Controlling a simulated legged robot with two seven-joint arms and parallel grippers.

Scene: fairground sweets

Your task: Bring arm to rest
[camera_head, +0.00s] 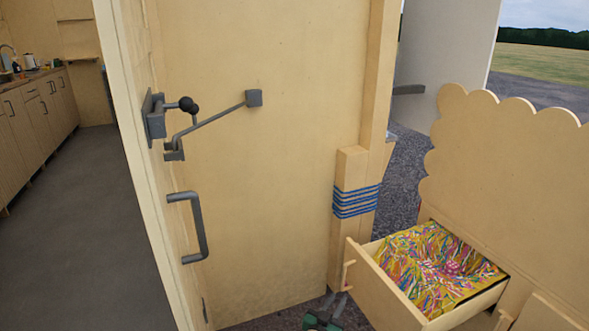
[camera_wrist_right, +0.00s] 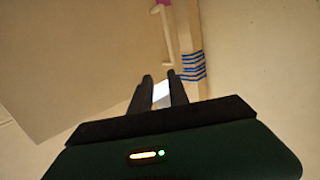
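My right gripper (camera_head: 335,300) shows at the bottom edge of the head view, just left of the open drawer's front and apart from it. In the right wrist view, its two dark fingers (camera_wrist_right: 160,78) stand apart. A pale patch shows between them, and I see no held object there. Most of the right arm is out of frame. My left gripper and left arm are in neither view.
A wooden drawer (camera_head: 383,295) stands open at the lower right, full of bright coloured strips (camera_head: 437,262). A post with blue bands (camera_head: 355,201) stands behind. A wooden panel (camera_head: 270,150) with a lever latch (camera_head: 220,114) and grey handle (camera_head: 200,228) fills the middle. Floor at left is clear.

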